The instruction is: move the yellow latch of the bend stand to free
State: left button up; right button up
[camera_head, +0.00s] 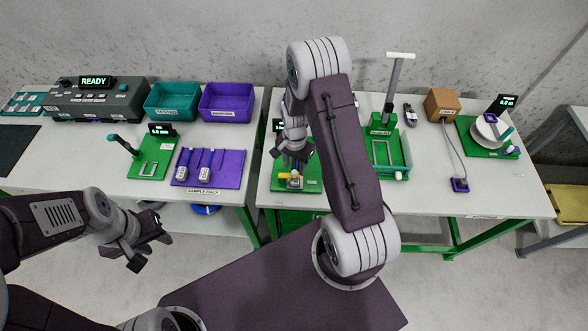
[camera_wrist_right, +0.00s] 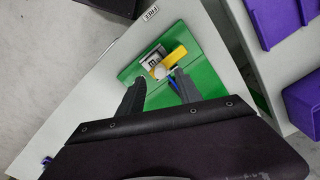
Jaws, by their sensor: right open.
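The bend stand (camera_head: 283,190) is a green plate near the front left corner of the right table, partly hidden by my right arm. It also shows in the right wrist view (camera_wrist_right: 205,65). Its yellow latch (camera_wrist_right: 175,57) sits beside a pale round knob and a grey block; it is small in the head view (camera_head: 284,175). A "FREE" label (camera_wrist_right: 152,14) lies just off the plate's edge. My right gripper (camera_wrist_right: 160,78) is open above the stand, its fingertips near the latch and knob; contact cannot be told. My left gripper (camera_head: 151,250) is open and empty in front of the left table.
A purple sample rack (camera_head: 232,170), a green stand (camera_head: 145,170) and two bins, teal (camera_head: 172,98) and purple (camera_head: 226,100), are on the left table. Right of my arm stand a green press (camera_head: 385,125), a brown box (camera_head: 442,103) and a green reel stand (camera_head: 480,145).

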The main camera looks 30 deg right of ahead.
aim_at(294, 171)
jog(key=shift+f, duration=1.9)
grip_shut()
